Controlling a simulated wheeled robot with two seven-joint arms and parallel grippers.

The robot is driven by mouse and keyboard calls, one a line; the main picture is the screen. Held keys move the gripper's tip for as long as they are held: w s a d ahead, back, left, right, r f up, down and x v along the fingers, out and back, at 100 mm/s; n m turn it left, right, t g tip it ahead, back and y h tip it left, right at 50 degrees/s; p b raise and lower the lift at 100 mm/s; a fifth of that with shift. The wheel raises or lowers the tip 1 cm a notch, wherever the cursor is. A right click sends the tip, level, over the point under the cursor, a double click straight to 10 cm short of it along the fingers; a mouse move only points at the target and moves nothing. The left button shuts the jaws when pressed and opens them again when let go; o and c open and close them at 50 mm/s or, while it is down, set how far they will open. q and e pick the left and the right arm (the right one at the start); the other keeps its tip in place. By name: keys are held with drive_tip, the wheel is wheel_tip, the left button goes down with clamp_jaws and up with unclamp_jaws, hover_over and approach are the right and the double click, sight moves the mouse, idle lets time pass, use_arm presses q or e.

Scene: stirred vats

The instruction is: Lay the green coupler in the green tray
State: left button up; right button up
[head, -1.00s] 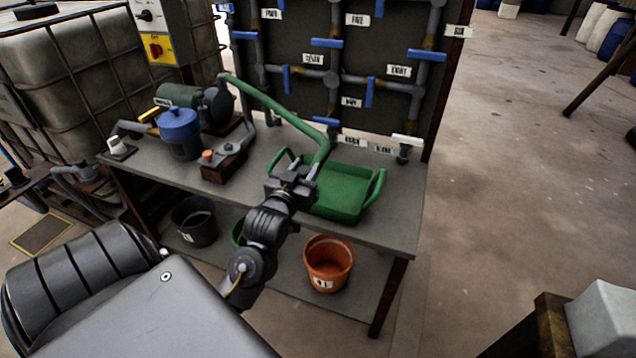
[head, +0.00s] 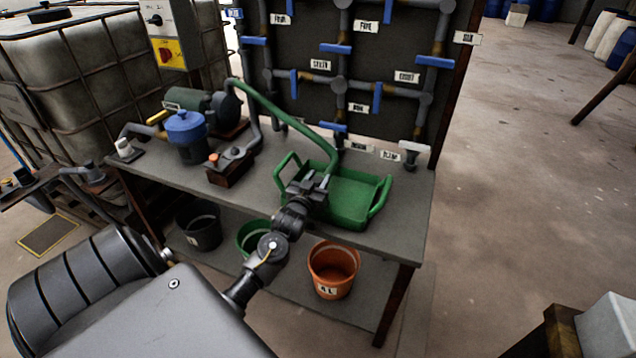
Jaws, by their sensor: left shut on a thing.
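The green tray (head: 351,205) stands on the workbench, with a raised handle at its left and right ends. A green hose (head: 283,115) runs from the pump to my left gripper (head: 322,184). The gripper is shut on the hose's lower end, where the green coupler is. The jaws largely hide the coupler. The gripper is at the left part of the tray; I cannot tell whether the coupler touches the tray floor. My right gripper is not in view.
A dark pipe panel (head: 385,115) with blue-handled valves stands behind the bench (head: 265,190). The blue-lidded pot (head: 187,140) and the pump (head: 205,108) are at the left. Black (head: 199,228), green (head: 252,238) and orange (head: 333,270) buckets sit on the lower shelf.

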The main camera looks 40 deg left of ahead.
use_arm(q)
drive_tip(key=shift+f, duration=0.45)
drive_tip(key=o, duration=1)
drive_tip(key=shift+f, duration=0.15)
drive_tip(key=shift+o, duration=0.2)
drive_tip(key=shift+s+r, duration=0.1)
drive_tip(key=shift+r, duration=0.1)
drive_tip(key=v, duration=1.2)
